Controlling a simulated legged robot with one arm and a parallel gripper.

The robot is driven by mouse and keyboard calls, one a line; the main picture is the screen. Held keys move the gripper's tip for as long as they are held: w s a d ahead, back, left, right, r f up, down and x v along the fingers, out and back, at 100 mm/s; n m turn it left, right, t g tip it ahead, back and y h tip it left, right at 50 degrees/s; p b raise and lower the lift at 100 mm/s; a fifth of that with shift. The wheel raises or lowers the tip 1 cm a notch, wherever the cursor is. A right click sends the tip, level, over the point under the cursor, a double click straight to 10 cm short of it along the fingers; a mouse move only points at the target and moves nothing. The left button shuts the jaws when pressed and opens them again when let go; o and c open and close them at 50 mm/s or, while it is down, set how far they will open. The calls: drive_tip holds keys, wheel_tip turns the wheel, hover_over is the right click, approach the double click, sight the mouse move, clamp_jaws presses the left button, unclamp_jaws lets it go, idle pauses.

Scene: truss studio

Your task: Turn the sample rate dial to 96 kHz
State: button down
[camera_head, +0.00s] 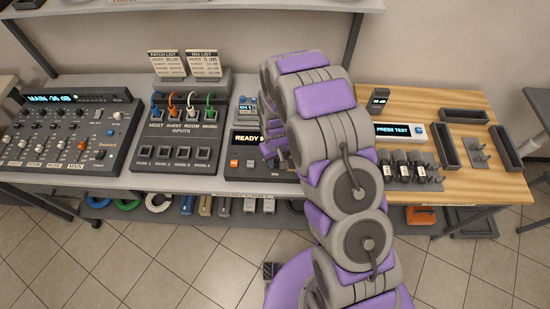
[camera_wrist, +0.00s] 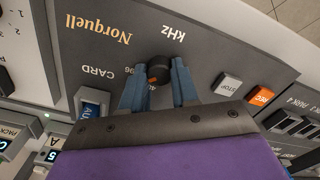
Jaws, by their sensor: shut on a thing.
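The sample rate dial (camera_wrist: 158,68) is a small dark round knob on a dark grey panel (camera_wrist: 105,55) marked "kHz" and "Norquell" in the wrist view. My gripper (camera_wrist: 157,76) has its two blue-grey fingers on either side of the dial, shut on it. A "96" label shows beside the dial, and another number is partly covered. I cannot tell where the dial points. In the head view my gripper (camera_head: 272,148) is at the recorder (camera_head: 238,171) with the "READY" display, and my arm hides the dial there.
STOP (camera_wrist: 228,84) and orange REC (camera_wrist: 259,95) buttons sit close to the right finger, and the CARD slot (camera_wrist: 92,105) is by the left one. A patch box (camera_head: 180,140) with cables and a mixer (camera_head: 70,135) stand left. A wooden table (camera_head: 455,170) is right.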

drive_tip(key=shift+w+r+m, duration=0.1)
drive_tip(key=shift+w+m, duration=0.05)
drive_tip(key=shift+m, duration=0.75)
drive_tip(key=c, duration=0.8)
unclamp_jaws()
drive_tip(key=shift+c, duration=0.2)
wheel_tip(320, 180, up, 17)
drive_tip(key=p, duration=0.1)
drive_tip(key=shift+p, duration=0.3)
drive_tip(key=shift+a+r, duration=0.1)
